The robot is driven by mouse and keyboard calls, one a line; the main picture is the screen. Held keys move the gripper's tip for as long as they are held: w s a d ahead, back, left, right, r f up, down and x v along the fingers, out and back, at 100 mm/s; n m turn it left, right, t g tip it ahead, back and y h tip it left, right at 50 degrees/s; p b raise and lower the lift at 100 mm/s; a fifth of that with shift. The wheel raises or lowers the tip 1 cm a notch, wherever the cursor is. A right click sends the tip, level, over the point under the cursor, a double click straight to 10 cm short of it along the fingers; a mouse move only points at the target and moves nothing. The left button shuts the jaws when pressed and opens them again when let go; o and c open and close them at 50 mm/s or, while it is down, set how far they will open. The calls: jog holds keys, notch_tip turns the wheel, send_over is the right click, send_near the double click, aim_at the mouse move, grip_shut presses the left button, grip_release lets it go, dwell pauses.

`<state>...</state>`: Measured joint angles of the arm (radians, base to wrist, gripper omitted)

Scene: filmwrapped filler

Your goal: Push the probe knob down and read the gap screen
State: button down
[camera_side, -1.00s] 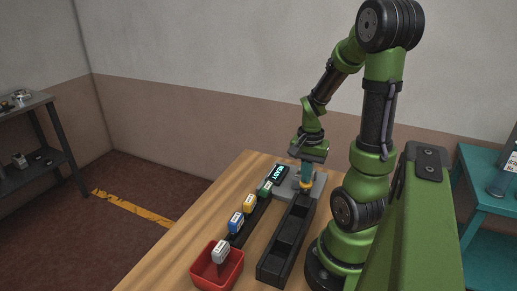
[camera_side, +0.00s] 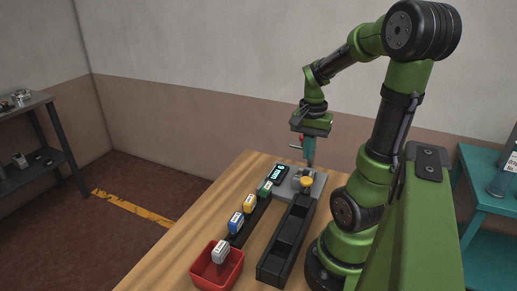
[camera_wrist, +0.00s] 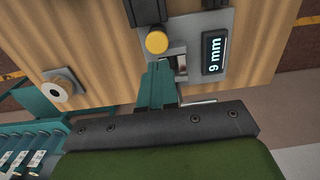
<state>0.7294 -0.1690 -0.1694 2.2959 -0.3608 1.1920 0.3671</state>
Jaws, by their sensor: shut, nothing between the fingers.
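The yellow probe knob (camera_side: 306,182) stands on a grey gauge block (camera_side: 320,187) at the table's far end; the wrist view shows the knob (camera_wrist: 157,42) from above. The gap screen (camera_side: 278,173) sits beside it. In the wrist view the screen (camera_wrist: 214,54) reads "9 mm". My gripper (camera_side: 310,163) is shut and empty, above the gauge and clear of the knob. Its teal fingers (camera_wrist: 159,72) show just below the knob in the wrist view.
A dark rail holds small green (camera_side: 265,187), yellow (camera_side: 249,203) and blue (camera_side: 236,222) blocks. A red bin (camera_side: 228,277) with a white block (camera_side: 220,251) is at the near end. A black compartment tray (camera_side: 270,271) runs alongside. The left strip of table is bare.

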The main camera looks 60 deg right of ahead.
notch_tip(320, 180, up, 5)
jog(key=shift+r, duration=0.15)
jog(key=shift+w+d, duration=0.1)
dwell(0.6)
jog(key=w+a+r+n+t, duration=0.1)
jog(key=a+n, duration=0.3)
jog(key=a, duration=0.4)
jog(key=w+a+r+n+t+y, duration=0.1)
jog(key=w+a+n+t, duration=0.2)
jog(key=a, duration=0.4)
jog(key=w+a+r+n+t+y, duration=0.1)
jog(key=w+a+n+t, duration=0.2)
jog(key=a+n, duration=0.4)
jog(key=shift+w+a+r, duration=0.3)
jog(key=shift+w+a, duration=0.2)
jog(key=shift+a, duration=0.3)
